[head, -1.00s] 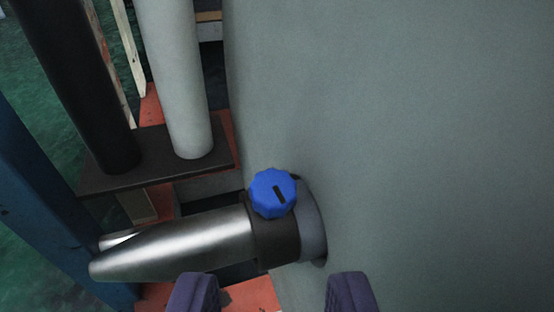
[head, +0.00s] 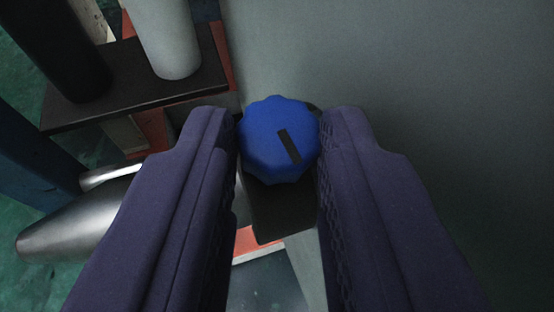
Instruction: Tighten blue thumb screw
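The blue thumb screw (head: 265,138), a round knob with a scalloped rim and a dark slot mark, sits on a dark collar (head: 282,212) in the middle of the head view. My gripper (head: 278,120) has one dark purple finger on each side of it. Both inner finger faces appear to touch the knob's rim, so it looks shut on the screw. The slot mark tilts, its lower end to the right. The fingers hide the collar's sides and part of the metal tube (head: 70,222) to the left.
A large grey-green curved body (head: 430,80) fills the right side. At the upper left, a black post (head: 55,50) and a white post (head: 165,35) stand on a dark plate (head: 120,95). A blue beam (head: 35,155) is at the far left.

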